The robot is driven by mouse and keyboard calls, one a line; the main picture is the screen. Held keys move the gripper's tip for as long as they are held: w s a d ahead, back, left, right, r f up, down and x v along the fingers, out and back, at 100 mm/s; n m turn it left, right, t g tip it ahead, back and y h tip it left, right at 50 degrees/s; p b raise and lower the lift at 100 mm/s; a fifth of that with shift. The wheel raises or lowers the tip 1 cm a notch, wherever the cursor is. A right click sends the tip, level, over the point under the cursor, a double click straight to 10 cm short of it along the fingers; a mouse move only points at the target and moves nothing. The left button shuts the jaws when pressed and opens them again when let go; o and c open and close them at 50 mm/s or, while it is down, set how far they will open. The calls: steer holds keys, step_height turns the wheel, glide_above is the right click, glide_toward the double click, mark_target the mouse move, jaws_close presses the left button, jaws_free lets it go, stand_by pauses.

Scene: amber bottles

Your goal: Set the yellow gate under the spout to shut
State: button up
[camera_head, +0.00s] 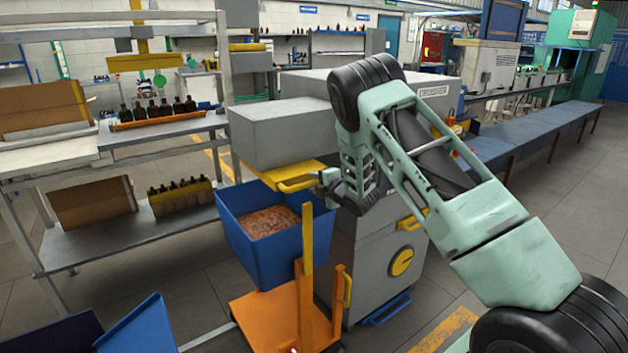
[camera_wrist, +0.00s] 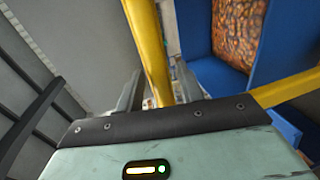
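The yellow gate (camera_head: 276,176) is a flat plate with a bar handle, under the grey spout box (camera_head: 275,130) and above the blue bin. It sticks out forward from beneath the box. My gripper (camera_head: 322,183) is at the right end of the gate's handle in the head view. In the wrist view a yellow bar (camera_wrist: 150,50), seemingly the handle, runs between the two fingers of my gripper (camera_wrist: 158,85). The fingers look apart, with a narrow gap beside the bar. Whether either finger touches it is hard to tell.
The blue bin (camera_head: 260,235) with brown pieces stands on an orange cart (camera_head: 270,320), whose yellow post (camera_head: 307,250) rises close below my gripper. The grey crusher (camera_head: 375,260) stands directly behind my arm. A shelf (camera_head: 125,240) with amber bottles is at left.

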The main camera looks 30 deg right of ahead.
mark_target(307, 177)
steer(key=shift+w+f, duration=0.1)
steer(key=shift+w, duration=0.4)
jaws_close()
steer(key=b+x, duration=0.1)
steer(key=x, duration=0.1)
steer(key=b+x, duration=0.1)
steer(key=shift+w+r+b, duration=0.3)
steer(key=shift+w+r, duration=0.1)
steer(key=shift+w, duration=0.05)
jaws_free()
steer(key=shift+w+f, duration=0.1)
steer(key=shift+w, duration=0.05)
